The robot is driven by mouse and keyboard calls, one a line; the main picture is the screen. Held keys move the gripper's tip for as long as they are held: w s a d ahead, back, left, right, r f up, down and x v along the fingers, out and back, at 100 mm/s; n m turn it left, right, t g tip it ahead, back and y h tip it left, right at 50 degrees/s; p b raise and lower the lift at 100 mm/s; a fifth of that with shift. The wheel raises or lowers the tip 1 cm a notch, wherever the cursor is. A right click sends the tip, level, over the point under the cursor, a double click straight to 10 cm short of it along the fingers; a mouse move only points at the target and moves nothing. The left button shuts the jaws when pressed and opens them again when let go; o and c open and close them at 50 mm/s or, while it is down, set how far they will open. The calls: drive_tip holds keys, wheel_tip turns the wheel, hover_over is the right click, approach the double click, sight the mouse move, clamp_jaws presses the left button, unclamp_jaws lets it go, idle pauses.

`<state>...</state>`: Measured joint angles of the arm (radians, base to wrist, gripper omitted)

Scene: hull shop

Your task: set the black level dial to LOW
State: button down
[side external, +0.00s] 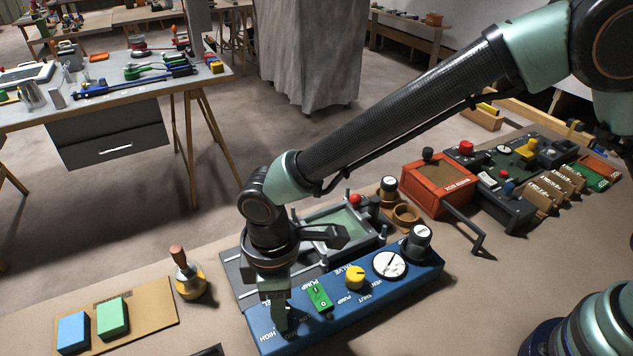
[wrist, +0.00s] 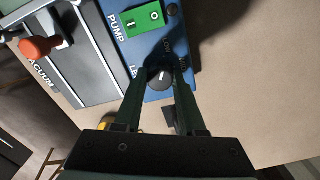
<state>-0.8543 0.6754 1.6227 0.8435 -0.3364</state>
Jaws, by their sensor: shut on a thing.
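The blue control panel (side external: 352,311) lies on the bench at lower centre and also shows in the wrist view (wrist: 146,52). The black level dial (wrist: 159,78) sits near its end, between my fingertips, with a pale pointer mark on its top. Lettering beside the dial is partly hidden by a finger, so I cannot read for certain where the mark points. My gripper (wrist: 162,84) is shut on the dial from above. In the side view my gripper (side external: 281,318) points down at the panel's left end, where HIGH is printed, and largely hides the dial.
The panel also carries a green pump switch (side external: 319,298), a yellow valve knob (side external: 355,277) and a white gauge (side external: 389,264). A grey tray (side external: 343,231) lies behind. A wooden-handled tool (side external: 186,275) stands left. An orange box (side external: 437,187) stands right. Bare bench lies in front.

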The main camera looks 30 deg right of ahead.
idle(0.3)
drive_tip(key=c, duration=0.5)
unclamp_jaws()
wheel_tip(320, 180, up, 12)
